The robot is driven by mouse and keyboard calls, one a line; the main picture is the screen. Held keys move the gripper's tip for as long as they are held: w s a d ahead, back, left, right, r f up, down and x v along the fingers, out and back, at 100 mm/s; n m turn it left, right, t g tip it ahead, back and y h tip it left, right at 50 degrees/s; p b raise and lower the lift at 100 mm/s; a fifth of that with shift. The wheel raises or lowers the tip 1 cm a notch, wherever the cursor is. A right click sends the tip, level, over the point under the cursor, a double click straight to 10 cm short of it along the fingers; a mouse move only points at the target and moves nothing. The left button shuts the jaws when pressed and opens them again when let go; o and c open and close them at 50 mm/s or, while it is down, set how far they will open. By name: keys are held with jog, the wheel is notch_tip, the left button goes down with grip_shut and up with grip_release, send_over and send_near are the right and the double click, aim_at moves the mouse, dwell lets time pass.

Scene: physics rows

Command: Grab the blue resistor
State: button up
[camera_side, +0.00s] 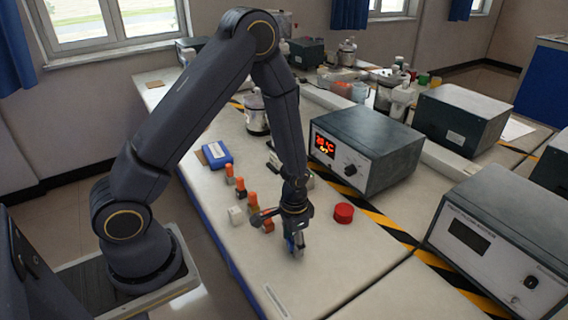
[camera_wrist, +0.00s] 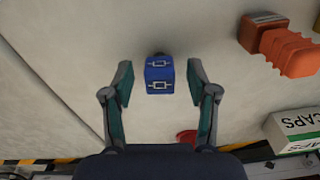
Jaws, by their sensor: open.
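The blue resistor block (camera_wrist: 159,74), marked with white resistor symbols, lies between the two fingers of my gripper (camera_wrist: 158,84) in the wrist view. Bare gaps show on both sides of it, so the fingers do not touch it in this view. In the side view my gripper (camera_side: 296,234) points down, low over the bench. A bit of blue shows at its fingertips there, but the fingers hide most of the block.
A red round piece (camera_side: 343,212) sits to the right. A blue box (camera_side: 217,154) and a display unit (camera_side: 367,147) stand behind. The bench's near part is clear.

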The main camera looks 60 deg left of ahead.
grip_shut()
dwell(0.3)
